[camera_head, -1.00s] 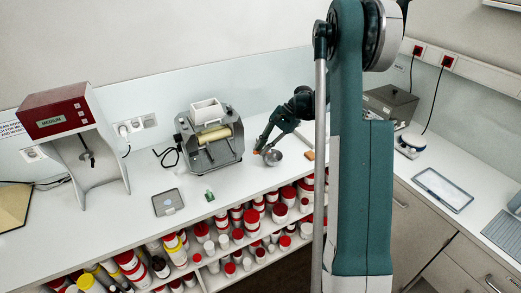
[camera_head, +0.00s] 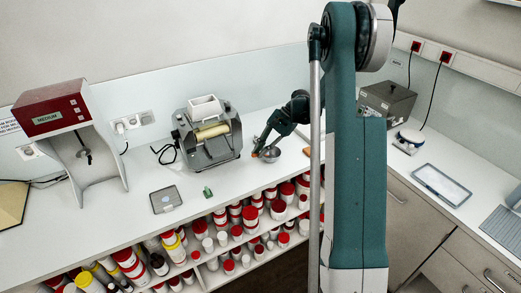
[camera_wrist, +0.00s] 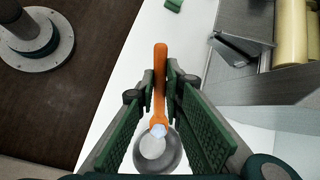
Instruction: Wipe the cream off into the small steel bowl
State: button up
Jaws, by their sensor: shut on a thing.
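My gripper (camera_wrist: 160,85) is shut on an orange spatula (camera_wrist: 160,58), whose handle passes between the green finger pads. A small white blob of cream (camera_wrist: 157,130) sits on the spatula's lower end in the wrist view. That end overlaps the small steel bowl (camera_wrist: 170,161); I cannot tell whether it touches the bowl. In the head view, the bowl (camera_head: 270,156) stands on the white bench near its front edge, with my gripper (camera_head: 259,151) just to its left. The mill (camera_head: 207,140), grey with a pale roller, stands further left; its roller also shows in the wrist view (camera_wrist: 292,30).
A small green object (camera_head: 207,191) and a flat grey scale (camera_head: 166,199) lie on the bench left of the bowl. A red-and-white mixer (camera_head: 75,135) stands at far left. Shelves of jars (camera_head: 235,235) lie below the bench edge. Bench between scale and bowl is mostly clear.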

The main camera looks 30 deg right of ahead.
jog(key=shift+f, duration=0.45)
jog(key=shift+f+b, duration=0.3)
jog(key=shift+b, duration=0.05)
dwell(0.7)
jog(key=shift+s+a+b, duration=0.15)
jog(key=shift+a+b, duration=0.1)
jog(key=shift+b, duration=0.35)
dwell(2.7)
jog(key=shift+r, duration=0.1)
dwell(0.7)
jog(key=shift+r+p, duration=0.55)
jog(key=shift+r, duration=2.35)
